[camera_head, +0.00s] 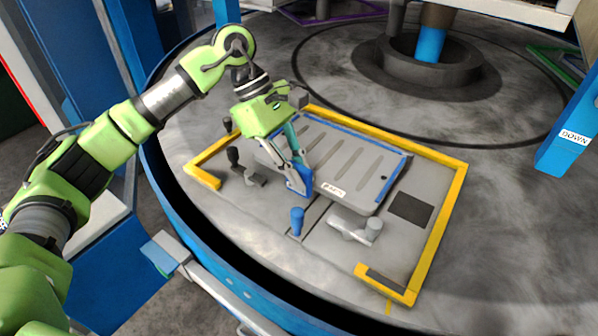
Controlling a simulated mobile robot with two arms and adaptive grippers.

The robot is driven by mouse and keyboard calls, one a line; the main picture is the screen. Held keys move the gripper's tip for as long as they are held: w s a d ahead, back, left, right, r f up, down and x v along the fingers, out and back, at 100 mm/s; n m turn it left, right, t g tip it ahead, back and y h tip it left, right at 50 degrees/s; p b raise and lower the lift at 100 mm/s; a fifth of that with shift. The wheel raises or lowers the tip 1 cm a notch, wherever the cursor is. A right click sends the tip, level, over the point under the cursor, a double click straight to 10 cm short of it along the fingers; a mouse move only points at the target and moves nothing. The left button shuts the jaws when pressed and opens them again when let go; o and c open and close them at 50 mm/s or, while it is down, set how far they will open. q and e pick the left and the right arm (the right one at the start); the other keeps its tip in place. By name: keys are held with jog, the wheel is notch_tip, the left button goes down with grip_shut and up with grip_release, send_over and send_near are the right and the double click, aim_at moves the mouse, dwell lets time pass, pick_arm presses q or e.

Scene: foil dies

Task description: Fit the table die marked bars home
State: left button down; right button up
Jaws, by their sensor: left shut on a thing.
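The table die is a grey plate (369,172) with rounded corners, several long slots like bars, and blue strips along its far and right edges. A small white label (333,189) is on its near edge; I cannot read it. The die lies over a grey base (405,255) inside a yellow border (440,225). I cannot tell whether it sits flush or slightly raised. My left gripper (300,184) comes down at its near left side, shut on the die's edge there. The fingers and arm hide the die's left part. My right gripper is out of view.
A black-knobbed clamp (250,176) stands left of the die, a grey-knobbed clamp (355,229) and a blue peg (297,220) in front. A dark square (411,210) lies to the right. A blue post (567,135) marked DOWN stands far right. The round table is clear beyond the border.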

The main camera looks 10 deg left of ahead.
aim_at(303, 195)
pick_arm(q)
jog(key=shift+r, duration=0.1)
dwell(0.7)
jog(key=shift+f+b, duration=1.65)
jog(key=shift+b, duration=0.2)
jog(key=c, duration=2)
grip_release()
jog(key=shift+f, duration=0.15)
jog(key=v, duration=1.2)
jog(key=shift+r, duration=0.25)
